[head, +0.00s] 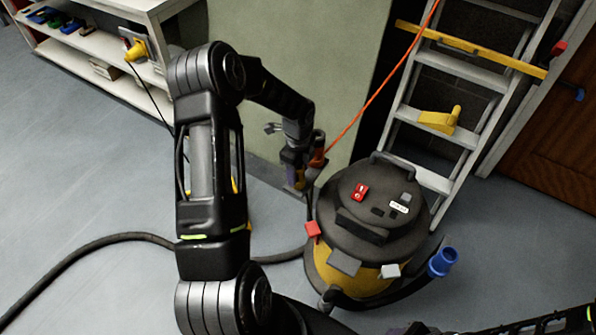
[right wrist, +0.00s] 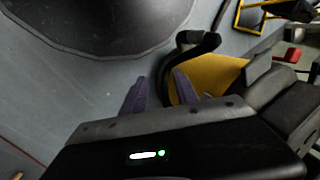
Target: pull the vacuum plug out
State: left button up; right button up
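The vacuum (head: 370,225) is a round black and yellow drum on the floor, right of my left arm. An orange-red plug-like piece (head: 318,150) sits low by the wall at the end of an orange cord (head: 375,95).
A ladder (head: 450,100) leans at the back right. A white shelf (head: 105,50) stands at the upper left; a yellow plug-like piece (head: 135,50) with a black cord is at its side. A black hose (head: 85,250) lies on the floor. The left floor is mostly clear.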

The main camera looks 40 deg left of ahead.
pick_arm(q)
grip_shut()
dwell(0.3)
jog(key=shift+r, duration=0.15)
dwell(0.3)
jog(key=shift+r+p, duration=2.25)
jog(key=shift+r, duration=0.6)
jog(key=shift+r, duration=0.1)
jog(key=shift+r+p, duration=1.95)
jog(key=shift+r, duration=0.65)
